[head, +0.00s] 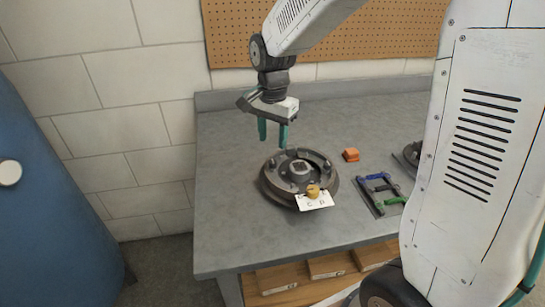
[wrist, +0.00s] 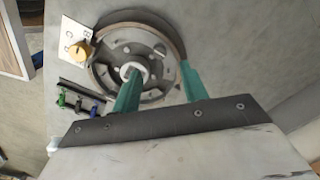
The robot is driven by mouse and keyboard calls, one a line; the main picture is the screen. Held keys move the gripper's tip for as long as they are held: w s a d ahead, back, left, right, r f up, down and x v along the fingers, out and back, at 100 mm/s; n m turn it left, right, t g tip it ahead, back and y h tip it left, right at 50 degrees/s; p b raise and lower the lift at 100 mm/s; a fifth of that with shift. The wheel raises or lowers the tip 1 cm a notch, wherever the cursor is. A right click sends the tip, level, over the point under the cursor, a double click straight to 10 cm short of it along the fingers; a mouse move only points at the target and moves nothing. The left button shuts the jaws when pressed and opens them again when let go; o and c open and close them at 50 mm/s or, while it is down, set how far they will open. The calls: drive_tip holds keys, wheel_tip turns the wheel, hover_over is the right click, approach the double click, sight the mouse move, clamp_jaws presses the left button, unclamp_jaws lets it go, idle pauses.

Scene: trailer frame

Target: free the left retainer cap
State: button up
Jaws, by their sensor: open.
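A dark round brake assembly (head: 268,188) lies on the grey bench, with a pale square hub (head: 300,170) at its middle. It also fills the upper middle of the wrist view (wrist: 103,77). Small round fittings sit on its face; I cannot tell which is the left retainer cap. My gripper (head: 272,136) is open and empty, above and behind the assembly's left side. In the wrist view its green fingers (wrist: 161,70) overlap the assembly, and one hides part of the hub.
A dark rack (head: 368,197) with blue and green tools lies at the right. A second round part (head: 410,155) is partly hidden by my body. The bench (head: 228,215) is clear at the left.

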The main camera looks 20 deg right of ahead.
sight(273, 161)
wheel_tip(273, 161, down, 7)
drive_tip(key=shift+f, duration=0.15)
drive_tip(key=shift+c, duration=0.2)
clamp_jaws()
